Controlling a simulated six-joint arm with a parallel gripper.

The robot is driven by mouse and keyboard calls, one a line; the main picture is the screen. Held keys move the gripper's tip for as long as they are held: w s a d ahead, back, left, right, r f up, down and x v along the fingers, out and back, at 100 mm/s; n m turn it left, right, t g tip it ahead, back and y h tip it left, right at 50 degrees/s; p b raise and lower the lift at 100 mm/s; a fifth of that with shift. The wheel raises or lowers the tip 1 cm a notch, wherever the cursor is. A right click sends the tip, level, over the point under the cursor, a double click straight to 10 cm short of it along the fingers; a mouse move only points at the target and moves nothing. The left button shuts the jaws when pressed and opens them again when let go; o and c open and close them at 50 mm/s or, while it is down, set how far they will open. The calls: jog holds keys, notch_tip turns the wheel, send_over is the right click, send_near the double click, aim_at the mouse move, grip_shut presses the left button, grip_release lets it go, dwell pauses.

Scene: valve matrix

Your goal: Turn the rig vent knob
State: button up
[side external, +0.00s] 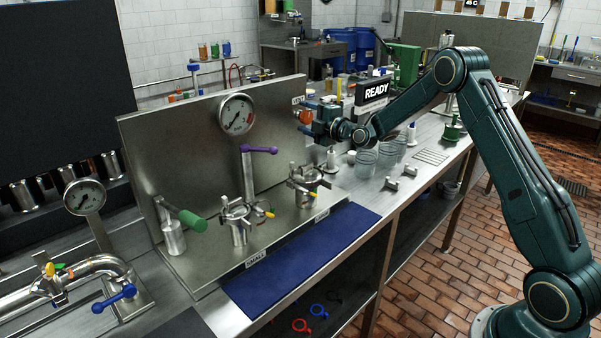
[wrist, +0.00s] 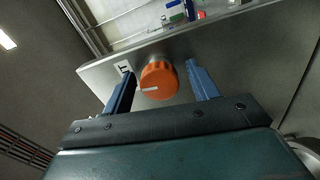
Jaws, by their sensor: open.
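The rig vent knob is an orange ribbed knob (wrist: 159,81) with a white pointer line, mounted on the steel panel (wrist: 100,75). In the wrist view its pointer lies roughly level, toward the left. In the side view the knob (side external: 306,117) shows at the panel's right edge, partly covered by my gripper. My gripper (wrist: 158,83) is open, with one blue finger on each side of the knob. A gap shows between the knob and the right finger; the left finger is closer to it. I cannot tell whether the fingertips reach past the knob's face.
A small label (wrist: 124,67) sits left of the knob. On the panel are a gauge (side external: 236,114), a purple-handled valve (side external: 259,149) and a green-handled valve (side external: 192,221). A READY sign (side external: 375,91) and glass beakers (side external: 364,162) stand close to my arm. A blue mat (side external: 300,262) lies clear in front.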

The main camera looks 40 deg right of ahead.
jog(key=s, duration=1.3)
jog(key=shift+s, duration=0.35)
jog(key=shift+a, duration=0.1)
jog(key=s+a+r+m+g+y, duration=0.1)
jog(key=s+a+r+g+y, duration=0.15)
jog(key=s+a, duration=0.45)
jog(key=s+a+r+m+g+y, duration=0.1)
jog(key=s+a+r+g+y, duration=0.2)
jog(key=a, duration=0.8)
jog(key=s+m+g+h, duration=0.5)
jog(key=s+m, duration=0.9)
jog(key=s, duration=1.1)
jog(key=shift+s+d+r+m+g, duration=0.2)
jog(key=shift+s+d+m+g, duration=0.2)
jog(key=shift+g, duration=0.55)
jog(key=shift+w+h, duration=0.1)
jog(key=shift+h, duration=0.15)
